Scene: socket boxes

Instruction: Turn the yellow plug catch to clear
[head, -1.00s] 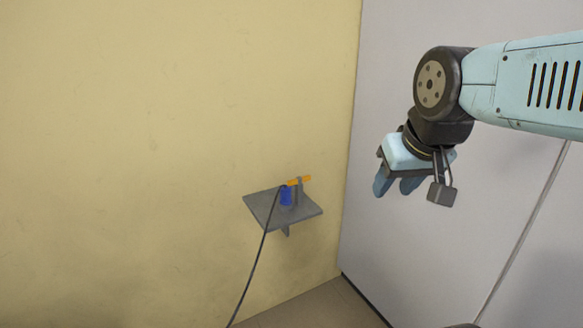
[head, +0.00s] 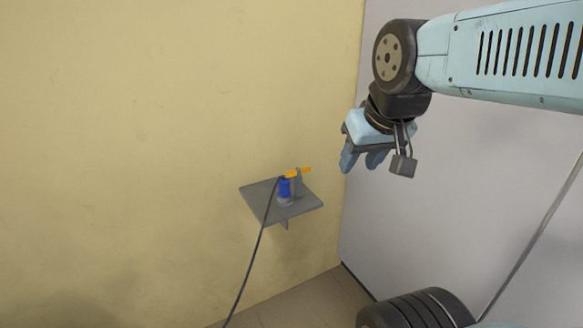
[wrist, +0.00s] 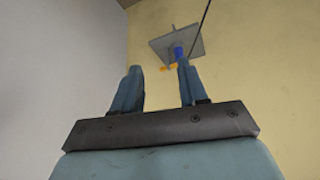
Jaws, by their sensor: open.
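The yellow-orange plug catch (head: 298,172) lies across the top of a blue plug (head: 284,188) and a grey upright post (head: 299,184) on a small grey shelf. In the wrist view the catch (wrist: 168,68) and the blue plug (wrist: 179,53) show near the top, partly behind a finger. My gripper (head: 360,164) is open and empty. It hangs to the right of the shelf and higher in the head view, apart from the catch.
The grey shelf (head: 258,200) juts from the yellow wall (head: 150,120). A dark cable (head: 252,262) runs from the plug down toward the floor. A pale grey wall (head: 470,210) stands on the right. The space between my gripper and the shelf looks clear.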

